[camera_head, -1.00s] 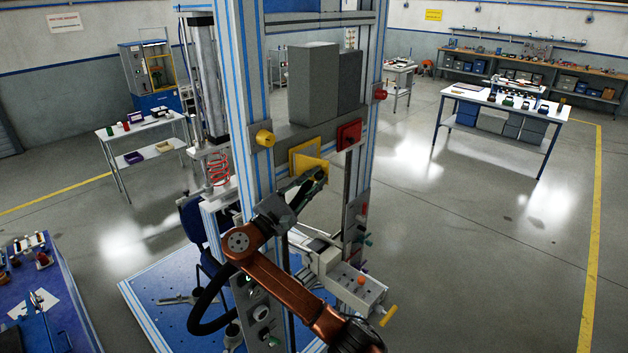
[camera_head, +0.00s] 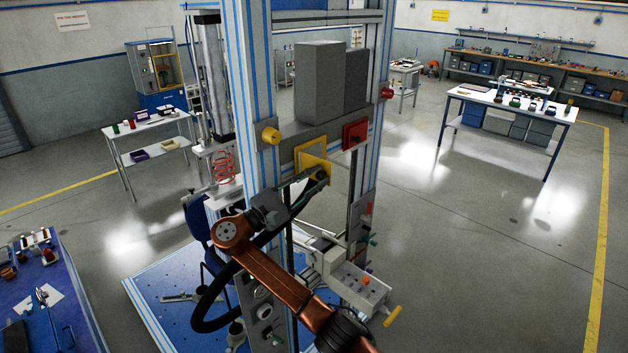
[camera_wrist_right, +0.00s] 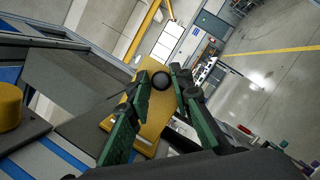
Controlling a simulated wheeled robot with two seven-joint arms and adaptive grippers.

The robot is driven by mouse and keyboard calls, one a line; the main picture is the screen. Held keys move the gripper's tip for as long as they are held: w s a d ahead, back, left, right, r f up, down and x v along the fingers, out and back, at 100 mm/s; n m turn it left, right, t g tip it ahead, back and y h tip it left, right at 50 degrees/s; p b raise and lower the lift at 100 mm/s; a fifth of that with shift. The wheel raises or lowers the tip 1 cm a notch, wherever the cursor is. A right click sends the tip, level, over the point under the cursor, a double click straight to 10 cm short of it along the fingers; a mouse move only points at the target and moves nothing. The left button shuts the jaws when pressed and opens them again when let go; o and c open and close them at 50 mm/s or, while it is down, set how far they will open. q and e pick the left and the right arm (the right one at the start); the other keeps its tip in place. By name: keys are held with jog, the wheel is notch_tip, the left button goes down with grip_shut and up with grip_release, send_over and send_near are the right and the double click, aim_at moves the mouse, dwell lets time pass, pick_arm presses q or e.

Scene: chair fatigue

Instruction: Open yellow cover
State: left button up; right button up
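The yellow cover (camera_head: 314,164) is on the front of the blue-and-grey frame, below a grey block. Its plate appears tilted out from the yellow surround (camera_head: 306,147). In the right wrist view the yellow cover (camera_wrist_right: 153,120) fills the middle and carries a round black knob (camera_wrist_right: 161,80). My right gripper (camera_head: 318,178) is at the cover. In the wrist view its two green-padded fingers (camera_wrist_right: 161,76) are apart, one on each side of the knob. I cannot tell whether they touch it. My left gripper is not in view.
A yellow knob (camera_head: 270,136) is left of the cover, and a red square piece (camera_head: 355,133) and red button (camera_head: 387,93) are right of it. A grey control box (camera_head: 360,288) juts out below. Open floor lies to the right.

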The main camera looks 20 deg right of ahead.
jog(key=o, duration=0.3)
jog(key=shift+f, duration=0.1)
jog(key=v, duration=1.2)
